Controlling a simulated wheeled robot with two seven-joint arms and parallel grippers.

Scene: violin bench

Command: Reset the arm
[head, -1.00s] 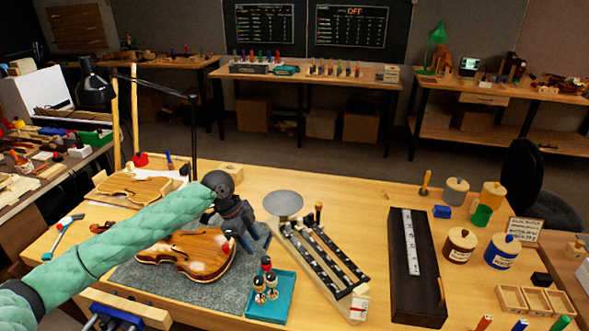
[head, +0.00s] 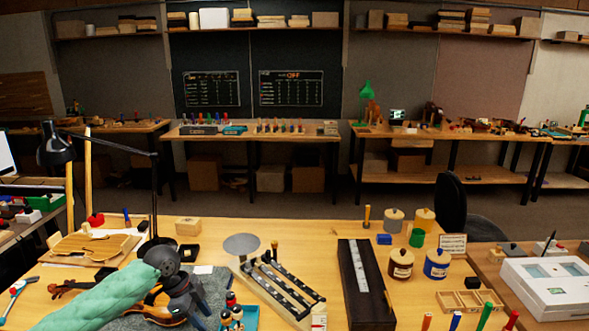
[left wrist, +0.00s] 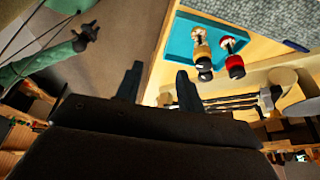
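My left arm comes in from the lower left of the head view, with the left gripper (head: 193,312) dark and low over the violin (head: 152,311) and its grey mat (head: 213,281). In the left wrist view the left gripper (left wrist: 158,86) has two fingers apart with nothing between them. The violin is partly hidden by my arm. No right arm shows in the head view.
The teal tray (head: 250,318) with small bottles is close to the left gripper; it also shows in the left wrist view (left wrist: 178,45). A black lamp (head: 56,150), slotted rack (head: 285,290), dark case (head: 350,300) and jars (head: 401,262) stand on the bench (head: 310,235).

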